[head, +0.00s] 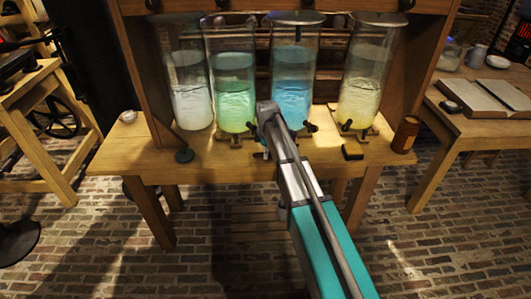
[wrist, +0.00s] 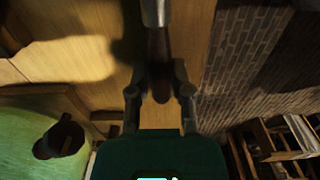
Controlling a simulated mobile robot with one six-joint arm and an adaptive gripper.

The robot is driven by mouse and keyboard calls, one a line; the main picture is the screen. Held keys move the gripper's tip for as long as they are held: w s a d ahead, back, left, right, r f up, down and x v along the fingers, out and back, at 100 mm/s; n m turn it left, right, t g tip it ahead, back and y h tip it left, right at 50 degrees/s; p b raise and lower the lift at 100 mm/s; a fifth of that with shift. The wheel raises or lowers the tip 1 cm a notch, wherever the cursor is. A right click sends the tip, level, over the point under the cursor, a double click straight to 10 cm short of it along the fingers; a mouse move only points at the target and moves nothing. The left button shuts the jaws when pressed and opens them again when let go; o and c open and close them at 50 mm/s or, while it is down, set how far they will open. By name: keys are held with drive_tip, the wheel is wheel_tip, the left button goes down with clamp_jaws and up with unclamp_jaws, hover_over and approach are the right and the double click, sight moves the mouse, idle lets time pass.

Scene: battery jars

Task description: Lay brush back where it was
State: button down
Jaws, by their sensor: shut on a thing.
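The brush (wrist: 160,60) shows in the wrist view, with a dark brown handle and a pale metal collar at the top edge of the picture. My gripper (wrist: 161,92) is shut on its handle, one finger on each side. The bristles are out of the picture. The brush is over the front part of the wooden table (wrist: 90,20); I cannot tell whether it touches the top. In the head view my arm reaches to the table's front edge and hides most of the gripper; I cannot make out the brush there.
Glass jars of pale, green (head: 234,95), blue (head: 292,95) and yellow (head: 362,100) liquid stand along the table's back.

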idle(0.3)
drive_tip(key=shift+c, duration=2.3)
unclamp_jaws()
drive_tip(key=shift+r, duration=0.1)
wheel_tip(320, 180, up, 11)
drive_tip(key=p, duration=1.1)
drive_tip(key=d+r+m+t+y+b, duration=0.1)
drive_tip(key=d+r+m+t+y, duration=0.1)
drive_tip(key=d, duration=0.6)
drive_tip(key=w+d+r+m+t+y+b, duration=0.1)
drive_tip(key=d+m+t+y+b, duration=0.1)
drive_tip(key=d, duration=0.7)
drive_tip(key=d+r+m+t+y+b, duration=0.2)
drive_tip(key=d+m+t+y, duration=0.2)
drive_tip(key=d, duration=0.5)
drive_tip(key=shift+w+d+r+m+y, duration=0.2)
drive_tip(key=shift+w+r+m+y, duration=0.25)
drive_tip(key=shift+y, duration=0.65)
drive_tip(key=shift+s+f, duration=0.1)
